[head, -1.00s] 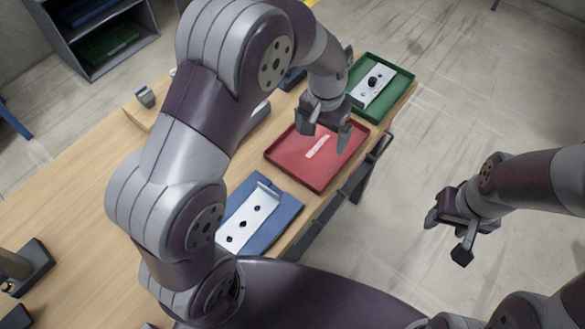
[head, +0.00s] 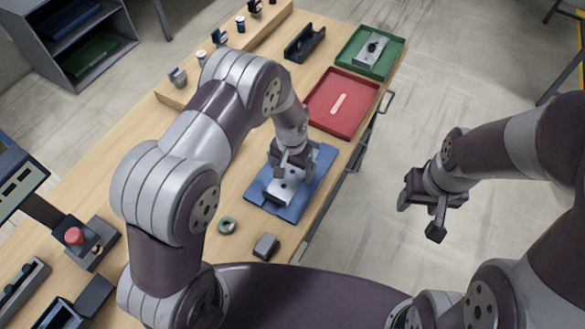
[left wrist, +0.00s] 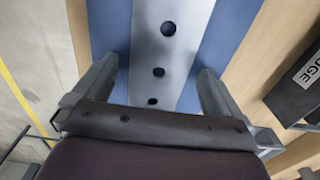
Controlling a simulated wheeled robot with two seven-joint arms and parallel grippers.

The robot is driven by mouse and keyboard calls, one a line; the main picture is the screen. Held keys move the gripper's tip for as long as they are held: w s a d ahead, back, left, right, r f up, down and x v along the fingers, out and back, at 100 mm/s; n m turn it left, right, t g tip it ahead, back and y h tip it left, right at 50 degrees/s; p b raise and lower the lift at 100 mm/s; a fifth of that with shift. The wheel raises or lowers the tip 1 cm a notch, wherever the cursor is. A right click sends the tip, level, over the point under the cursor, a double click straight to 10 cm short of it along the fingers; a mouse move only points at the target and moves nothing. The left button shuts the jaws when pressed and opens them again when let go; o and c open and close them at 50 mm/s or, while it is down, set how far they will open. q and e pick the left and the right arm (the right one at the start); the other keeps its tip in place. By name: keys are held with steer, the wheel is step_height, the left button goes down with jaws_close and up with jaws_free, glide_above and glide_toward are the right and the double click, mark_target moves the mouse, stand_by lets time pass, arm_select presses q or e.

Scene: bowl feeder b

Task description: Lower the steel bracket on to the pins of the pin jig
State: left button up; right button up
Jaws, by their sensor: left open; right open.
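A pale steel plate with a row of dark round spots, which I take for the steel bracket (head: 283,192), lies on a flat blue base (head: 322,172). It also shows in the left wrist view (left wrist: 172,55). I cannot tell whether the spots are empty holes or pin tops, so I cannot single out the pin jig. My left gripper (head: 290,160) is low over the plate and hides its far part. In the left wrist view its open fingers (left wrist: 156,78) stand on either side of the plate, with nothing between them clearly gripped. My right gripper (head: 423,214) is open and empty, off the table's right side.
A red tray (head: 368,116) with a pale strip and a green tray (head: 396,66) with a plate and black knob lie beyond. A dark blue channel block (head: 304,43) stands nearby.

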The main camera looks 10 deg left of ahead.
arm_select(q)
steer(key=shift+s, duration=0.15)
steer(key=shift+f, duration=0.15)
steer(key=c, duration=1.5)
steer(key=shift+w, duration=0.2)
steer(key=shift+r, duration=0.2)
